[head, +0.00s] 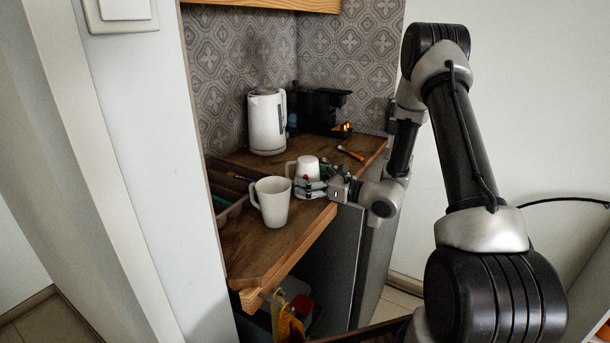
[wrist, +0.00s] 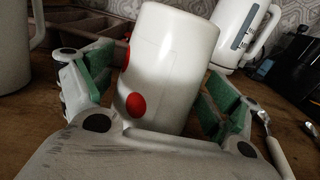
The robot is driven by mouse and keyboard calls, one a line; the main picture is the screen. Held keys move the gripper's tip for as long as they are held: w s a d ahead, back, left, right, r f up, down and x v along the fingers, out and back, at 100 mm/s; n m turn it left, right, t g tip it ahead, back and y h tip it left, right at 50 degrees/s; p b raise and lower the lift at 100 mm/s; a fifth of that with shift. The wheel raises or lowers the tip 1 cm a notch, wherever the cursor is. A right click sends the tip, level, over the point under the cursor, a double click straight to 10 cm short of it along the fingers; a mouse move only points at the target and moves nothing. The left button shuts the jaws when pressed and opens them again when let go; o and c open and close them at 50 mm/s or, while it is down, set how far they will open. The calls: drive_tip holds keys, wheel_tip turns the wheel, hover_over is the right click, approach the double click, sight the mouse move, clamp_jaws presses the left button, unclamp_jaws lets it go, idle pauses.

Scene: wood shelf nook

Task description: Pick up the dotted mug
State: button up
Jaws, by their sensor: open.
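The dotted mug, white with red dots, stands on the wooden counter in the head view (head: 307,167), its handle to the left. It fills the middle of the wrist view (wrist: 172,60), where two red dots show on its left side. My gripper (head: 312,187) is at the mug's near side, low over the counter. In the wrist view my gripper (wrist: 155,95) is open, with one green-padded finger on each side of the mug. The mug's lower part is hidden behind my gripper's palm. I cannot tell whether either pad touches it.
A plain white mug (head: 272,203) stands close by at the front left. A white kettle (head: 266,122) and a black machine (head: 318,108) stand behind. A divided tray (head: 232,208) lies at left, an orange-handled utensil (head: 350,153) at right. The counter's front edge (head: 290,250) is near.

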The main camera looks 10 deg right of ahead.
drive_tip(key=shift+w+a, duration=0.5)
drive_tip(key=shift+r, duration=0.1)
drive_tip(key=c, duration=1.4)
